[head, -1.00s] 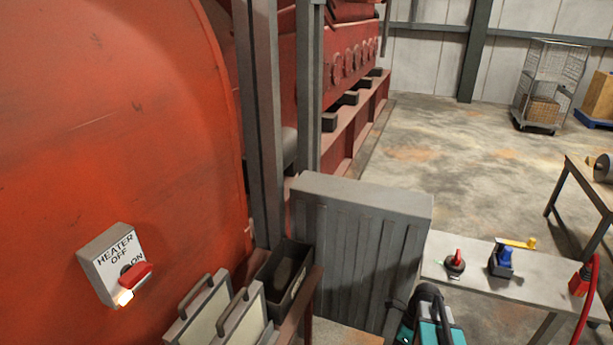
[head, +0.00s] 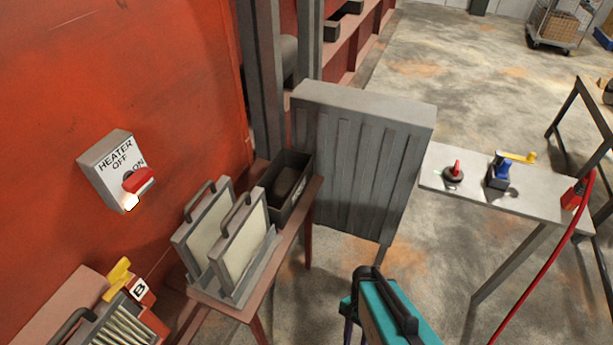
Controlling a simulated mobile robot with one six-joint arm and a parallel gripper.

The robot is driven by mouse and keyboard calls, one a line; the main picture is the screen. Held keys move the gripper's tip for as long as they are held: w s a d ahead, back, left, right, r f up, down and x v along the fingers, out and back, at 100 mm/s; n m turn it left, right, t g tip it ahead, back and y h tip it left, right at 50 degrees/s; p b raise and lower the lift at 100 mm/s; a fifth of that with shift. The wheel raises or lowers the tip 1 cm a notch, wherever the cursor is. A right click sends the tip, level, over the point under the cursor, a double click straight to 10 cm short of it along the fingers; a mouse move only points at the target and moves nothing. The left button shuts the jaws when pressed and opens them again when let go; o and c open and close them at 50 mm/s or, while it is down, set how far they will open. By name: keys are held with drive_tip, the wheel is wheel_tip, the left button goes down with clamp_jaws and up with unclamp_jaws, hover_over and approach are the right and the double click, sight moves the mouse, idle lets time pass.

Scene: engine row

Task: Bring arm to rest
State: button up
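A teal and black part of my arm shows at the bottom centre of the head view, in front of the grey ribbed cabinet (head: 360,150). The arm part appears over the floor, between a small stand on the left and a bench on the right, with no visible contact with either.
The heater box (head: 115,170) has a red handle near ON and a glowing lamp. The stand (head: 263,308) carries two framed panels (head: 240,250) and a dark bin (head: 290,185). The bench (head: 540,190) holds red and blue devices. A red hose (head: 545,310) hangs at right.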

drive_tip(key=shift+s+d+f+n+t+h, duration=0.15)
drive_tip(key=shift+d+f+n, duration=0.1)
drive_tip(key=shift+n, duration=1.4)
drive_tip(key=shift+w+d+f+n+t+h, duration=0.1)
drive_tip(key=shift+d+n+t+h, duration=0.15)
drive_tip(key=shift+n, duration=1.35)
drive_tip(key=shift+s+d+f+n+t+h, duration=0.1)
drive_tip(key=shift+d+f+n, duration=0.15)
drive_tip(key=shift+n, duration=1.4)
drive_tip(key=shift+r, duration=0.1)
